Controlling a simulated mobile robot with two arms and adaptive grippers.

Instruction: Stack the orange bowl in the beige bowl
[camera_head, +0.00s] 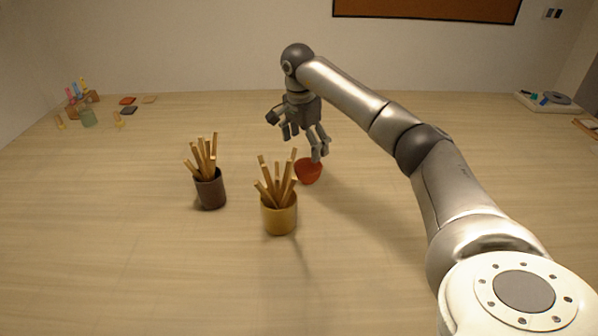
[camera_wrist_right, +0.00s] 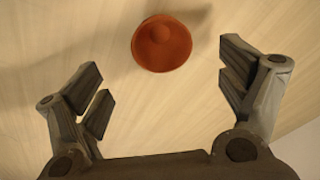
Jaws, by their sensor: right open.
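The orange bowl (camera_head: 309,174) is a small red-orange bowl on the table, behind and to the right of a yellowish pot of sticks. My right gripper (camera_head: 303,146) is open and empty, above and slightly behind the bowl, with one fingertip overlapping its top edge in the head view. In the right wrist view the bowl (camera_wrist_right: 161,50) lies beyond the spread fingers (camera_wrist_right: 165,82), between them and apart from both. I cannot make out a beige bowl in either view. My left gripper is out of view.
The yellowish pot (camera_head: 279,217) and a dark pot (camera_head: 211,193), both holding sticks, stand in front and to the left. Small bottles and tiles (camera_head: 128,110) lie at the back left. A white tray (camera_head: 553,103) is at the back right. The left foreground is clear.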

